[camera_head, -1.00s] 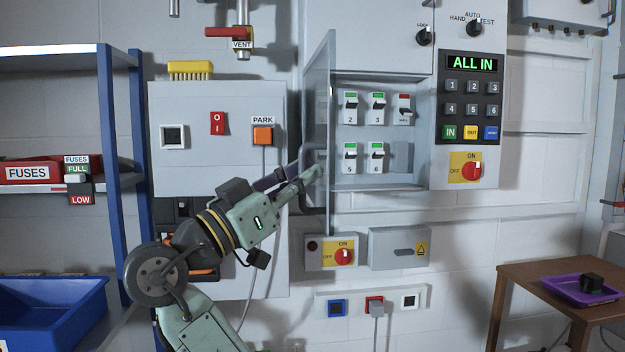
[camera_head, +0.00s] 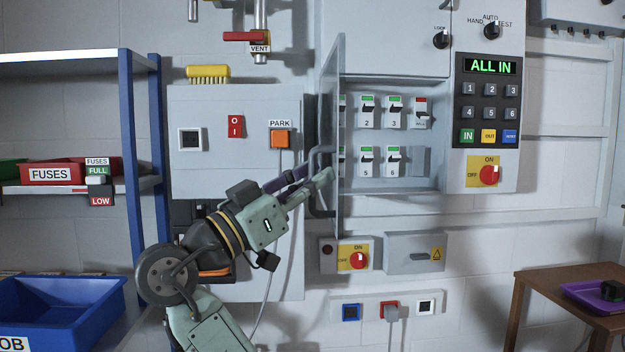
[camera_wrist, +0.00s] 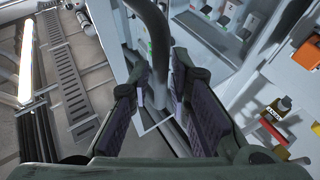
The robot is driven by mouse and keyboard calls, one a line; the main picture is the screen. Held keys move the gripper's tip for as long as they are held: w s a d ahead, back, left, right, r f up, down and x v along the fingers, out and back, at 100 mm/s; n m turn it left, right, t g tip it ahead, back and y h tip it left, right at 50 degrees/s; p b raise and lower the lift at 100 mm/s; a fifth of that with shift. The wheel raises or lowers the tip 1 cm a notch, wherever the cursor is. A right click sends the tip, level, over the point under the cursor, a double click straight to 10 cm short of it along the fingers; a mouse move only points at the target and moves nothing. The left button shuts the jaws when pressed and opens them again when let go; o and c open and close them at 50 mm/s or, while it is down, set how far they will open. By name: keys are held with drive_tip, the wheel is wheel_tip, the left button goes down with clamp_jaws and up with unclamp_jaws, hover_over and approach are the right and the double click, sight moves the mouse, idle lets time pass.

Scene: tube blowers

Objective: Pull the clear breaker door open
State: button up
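The clear breaker door (camera_head: 331,85) stands swung out from the breaker cabinet (camera_head: 440,140), seen nearly edge-on in the head view. Its hinge side is at the left of the opening. A dark bent handle (camera_head: 316,200) is on the door; in the wrist view the handle (camera_wrist: 152,40) runs down between my fingers. My gripper (camera_head: 324,178) is at the handle from the left, and its fingers (camera_wrist: 160,88) are apart in the wrist view. Whether the pads touch the handle I cannot tell. Several white breakers (camera_head: 367,110) show inside the cabinet.
A keypad panel (camera_head: 489,100) reading "ALL IN" is right of the cabinet. A switch box (camera_head: 345,256) and a grey box (camera_head: 415,253) sit just below. A PARK panel (camera_head: 235,150) is behind my arm. A brown table (camera_head: 560,285) is at lower right.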

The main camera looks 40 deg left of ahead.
drive_tip(key=shift+s, duration=0.1)
drive_tip(key=v, duration=1.2)
drive_tip(key=shift+r, duration=0.1)
